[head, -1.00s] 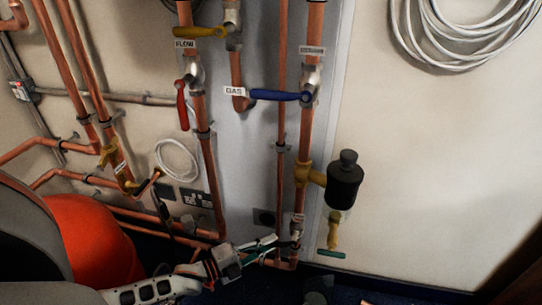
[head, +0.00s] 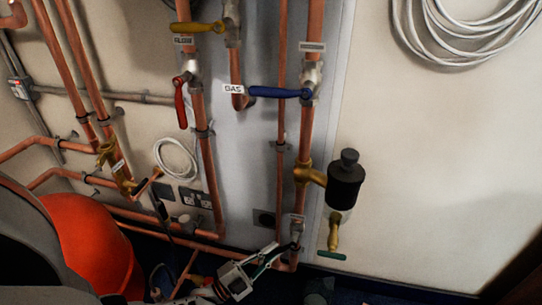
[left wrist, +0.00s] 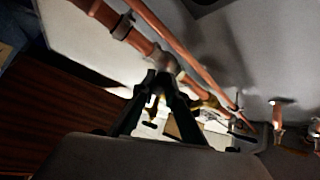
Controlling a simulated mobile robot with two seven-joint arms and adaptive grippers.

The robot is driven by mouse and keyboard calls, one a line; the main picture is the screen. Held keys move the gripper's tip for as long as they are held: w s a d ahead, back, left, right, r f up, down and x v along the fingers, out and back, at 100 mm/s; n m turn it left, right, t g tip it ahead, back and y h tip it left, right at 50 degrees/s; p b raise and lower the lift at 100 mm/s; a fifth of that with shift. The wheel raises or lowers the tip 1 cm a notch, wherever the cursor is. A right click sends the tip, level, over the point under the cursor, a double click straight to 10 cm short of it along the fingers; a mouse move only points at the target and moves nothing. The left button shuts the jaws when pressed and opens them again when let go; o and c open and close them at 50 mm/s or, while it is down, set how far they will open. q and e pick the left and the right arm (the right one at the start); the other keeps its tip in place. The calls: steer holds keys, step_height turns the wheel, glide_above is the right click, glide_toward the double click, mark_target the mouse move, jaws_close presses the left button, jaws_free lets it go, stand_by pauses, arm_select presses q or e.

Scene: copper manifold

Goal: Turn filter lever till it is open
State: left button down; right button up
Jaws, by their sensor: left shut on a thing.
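My left gripper (head: 279,253) is at the foot of the right-hand copper pipe, beside a small valve (head: 296,246) under a white label. Its fingers are shut on a green lever (head: 263,266), which shows between them and slants down-left from the valve. The fingers hide part of the lever. In the left wrist view the dark fingers (left wrist: 160,84) meet just below a fitting on a copper pipe (left wrist: 140,42); the lever is too dark to make out there. My right gripper is not in view.
A black filter canister (head: 345,182) with a brass drain and a second green handle (head: 332,255) hangs just right. A blue lever (head: 280,93), red lever (head: 181,100) and yellow lever (head: 197,27) sit higher. A red vessel (head: 95,245) stands left.

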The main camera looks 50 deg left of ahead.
arm_select(q)
steer(key=shift+f, duration=0.1)
stand_by(0.3)
steer(key=c, duration=2)
jaws_free()
steer(key=shift+s, duration=0.1)
steer(key=v, duration=1.1)
steer(key=shift+s+f, duration=0.2)
steer(key=shift+s, duration=0.1)
